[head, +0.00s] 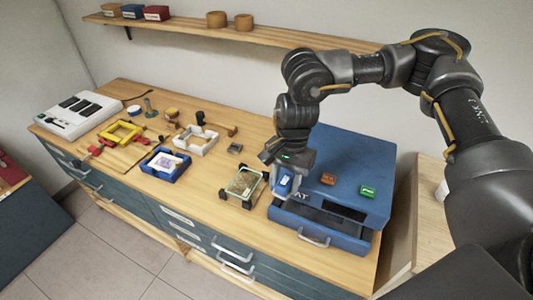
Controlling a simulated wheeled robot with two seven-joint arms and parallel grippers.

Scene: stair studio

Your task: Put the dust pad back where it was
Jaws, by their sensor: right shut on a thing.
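My right gripper (284,168) reaches down from above at the left front of a blue box unit (345,172). It is shut on a small blue piece with a white mark (284,185), which looks like the dust pad. The piece is close to the box's front left corner; I cannot tell whether it touches the box. The box has an open front with a dark inside and a metal handle (313,240) below. My left gripper is not in view.
A brown block (328,179) and a green block (367,191) lie on the blue box. Left of it stands a glass-like framed tray (243,186). Blue (165,164), white (196,139) and yellow (121,132) frames lie farther left. A wall shelf (240,33) runs above.

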